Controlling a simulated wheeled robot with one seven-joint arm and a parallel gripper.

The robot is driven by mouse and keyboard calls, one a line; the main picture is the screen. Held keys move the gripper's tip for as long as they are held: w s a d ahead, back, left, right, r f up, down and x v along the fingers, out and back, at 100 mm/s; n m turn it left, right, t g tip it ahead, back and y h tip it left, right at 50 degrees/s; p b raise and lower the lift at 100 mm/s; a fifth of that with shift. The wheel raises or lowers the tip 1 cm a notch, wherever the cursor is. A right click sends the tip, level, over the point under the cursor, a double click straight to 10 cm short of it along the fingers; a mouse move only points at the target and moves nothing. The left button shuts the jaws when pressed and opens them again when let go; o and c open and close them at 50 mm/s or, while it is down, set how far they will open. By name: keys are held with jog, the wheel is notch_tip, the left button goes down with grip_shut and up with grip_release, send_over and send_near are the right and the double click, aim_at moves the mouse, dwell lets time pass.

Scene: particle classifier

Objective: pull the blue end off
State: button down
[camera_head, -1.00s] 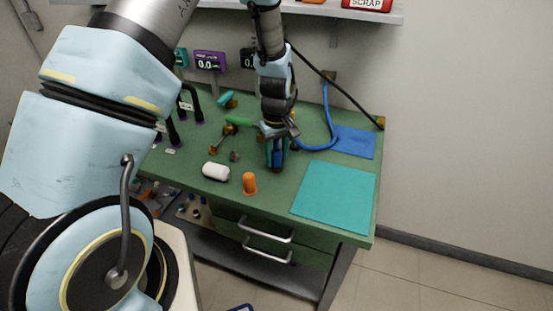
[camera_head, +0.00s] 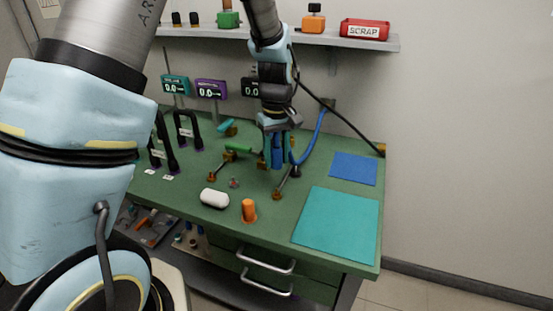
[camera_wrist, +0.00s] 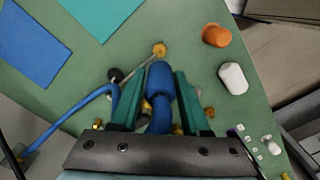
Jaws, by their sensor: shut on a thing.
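My gripper (camera_head: 277,160) is shut on the blue end (camera_wrist: 160,82), a rounded blue cylinder. In the wrist view its teal fingers (camera_wrist: 163,88) lie on both sides of the blue end. In the head view the fingers point down over the back half of the green bench (camera_head: 270,215). A blue hose (camera_head: 309,147) curves down beside the gripper on its right. It also shows in the wrist view (camera_wrist: 70,115), running to the left of the fingers. The base of the blue end, and whether it is joined to anything, is hidden by the gripper.
A metal rod with a brass tip (camera_head: 278,194) lies just in front of the gripper. A white capsule-shaped piece (camera_head: 214,198) and an orange cylinder (camera_head: 249,210) are nearer the front edge. Teal (camera_head: 337,225) and blue (camera_head: 354,168) mats are clear. Black handles (camera_head: 160,140) stand at left.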

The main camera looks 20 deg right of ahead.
aim_at(277, 147)
jog(key=shift+r+p, duration=1.9)
jog(key=shift+r, duration=0.4)
notch_tip(277, 147, up, 3)
jog(key=p, duration=0.2)
jog(key=shift+p, duration=0.35)
